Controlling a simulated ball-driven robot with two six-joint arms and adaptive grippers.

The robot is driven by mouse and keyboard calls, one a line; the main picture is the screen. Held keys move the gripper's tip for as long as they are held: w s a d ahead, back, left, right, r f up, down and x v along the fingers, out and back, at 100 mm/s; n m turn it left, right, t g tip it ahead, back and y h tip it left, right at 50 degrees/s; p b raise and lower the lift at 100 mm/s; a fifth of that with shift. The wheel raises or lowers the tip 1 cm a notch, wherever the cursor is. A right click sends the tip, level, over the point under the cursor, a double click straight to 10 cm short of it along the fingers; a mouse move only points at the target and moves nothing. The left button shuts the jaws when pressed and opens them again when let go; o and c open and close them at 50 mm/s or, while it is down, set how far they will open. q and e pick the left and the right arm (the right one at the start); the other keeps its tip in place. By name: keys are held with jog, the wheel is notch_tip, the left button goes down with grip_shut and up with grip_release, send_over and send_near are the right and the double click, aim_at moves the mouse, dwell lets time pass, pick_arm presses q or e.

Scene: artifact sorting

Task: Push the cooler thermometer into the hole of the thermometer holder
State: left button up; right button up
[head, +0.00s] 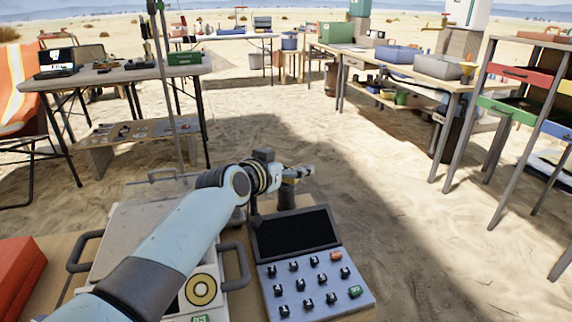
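My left arm reaches from the bottom left over a pale box with dark handles (237,268), which may be the cooler. My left gripper (300,172) is small and seen from behind, above the far edge of the near table. I cannot tell whether its fingers are open or shut, or whether they hold anything. A dark upright piece stands just below it; I cannot tell what it is. I cannot make out the thermometer or its holder; my arm hides part of the box. My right gripper is out of view.
A control panel (316,290) with a dark screen and several knobs stands right of the box. A red case (18,272) is at the lower left. Folding tables (115,77) and a coloured drawer rack (505,107) stand farther off. Open sand lies between.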

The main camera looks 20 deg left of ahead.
pick_arm(q)
jog(key=shift+s, duration=0.1)
jog(key=v, duration=1.1)
jog(key=shift+s+r, duration=0.15)
jog(key=shift+s, duration=0.2)
